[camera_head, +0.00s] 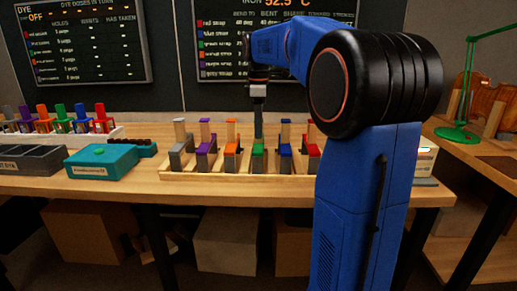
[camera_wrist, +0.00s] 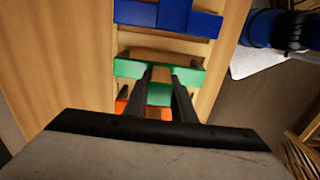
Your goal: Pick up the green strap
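The green strap (camera_head: 258,149) stands in the wooden rack on the bench, between an orange strap (camera_head: 231,145) and a blue strap (camera_head: 286,147). In the wrist view the green strap (camera_wrist: 128,68) lies across the picture, with the blue one above it and a bit of orange below. My gripper (camera_head: 258,126) points straight down over the green strap. In the wrist view the fingers (camera_wrist: 161,76) are apart, on either side of a tan upper part of the green strap. I cannot tell whether they press on it.
Purple, grey and red straps stand in the same rack (camera_head: 180,174), close together. A teal box (camera_head: 103,164) and a dark tray (camera_head: 30,160) lie to the left. A green lamp (camera_head: 456,132) stands at the right. Dark boards hang on the wall behind.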

